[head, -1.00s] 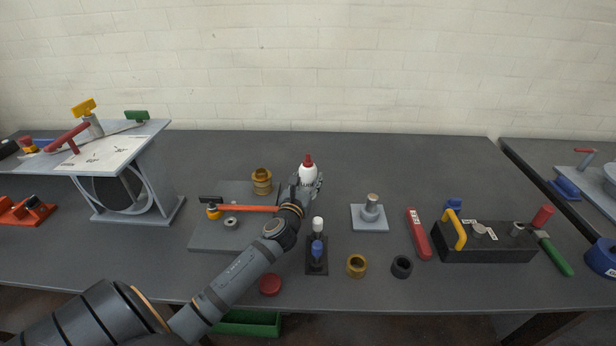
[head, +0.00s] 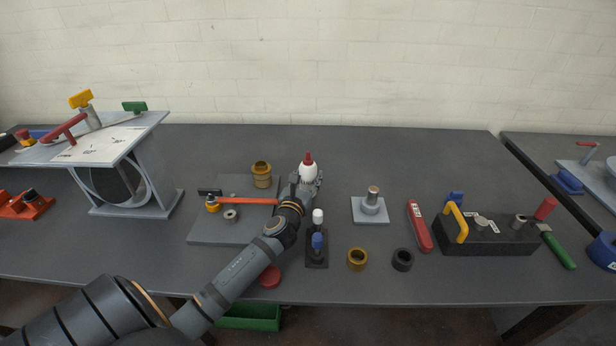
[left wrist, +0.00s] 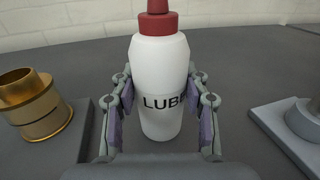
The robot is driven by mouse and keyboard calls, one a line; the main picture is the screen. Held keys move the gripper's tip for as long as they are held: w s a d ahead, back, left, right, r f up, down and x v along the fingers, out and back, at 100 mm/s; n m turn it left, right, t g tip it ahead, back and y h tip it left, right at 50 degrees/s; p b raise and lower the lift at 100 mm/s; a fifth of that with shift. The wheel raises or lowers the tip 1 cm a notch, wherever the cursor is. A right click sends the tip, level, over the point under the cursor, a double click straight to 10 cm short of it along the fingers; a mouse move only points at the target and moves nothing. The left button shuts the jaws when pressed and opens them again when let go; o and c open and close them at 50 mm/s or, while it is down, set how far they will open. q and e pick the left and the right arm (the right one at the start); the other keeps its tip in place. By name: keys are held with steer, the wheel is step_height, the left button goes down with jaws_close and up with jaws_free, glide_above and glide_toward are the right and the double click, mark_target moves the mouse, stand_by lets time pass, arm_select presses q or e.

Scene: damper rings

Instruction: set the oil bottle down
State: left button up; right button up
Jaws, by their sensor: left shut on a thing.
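The oil bottle (head: 308,171) is white with a red cap and stands upright at the middle of the table. In the left wrist view the bottle (left wrist: 160,85) shows black lettering that starts "LUB". My left gripper (head: 306,183) is around it, and in the left wrist view its two fingers (left wrist: 161,112) lie on either side of the bottle's body. The bottle's base appears to be at the table top, but I cannot tell whether it bears on it. My right gripper is not in view.
A grey block with a post (head: 370,207) is to the right. The table behind is clear.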

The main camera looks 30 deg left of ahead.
arm_select(q)
steer(key=shift+f, duration=0.2)
steer(key=o, duration=1.3)
steer(key=v, duration=0.7)
steer(key=shift+s+d, duration=0.1)
steer(key=shift+s, duration=0.15)
jaws_close()
stand_by(0.6)
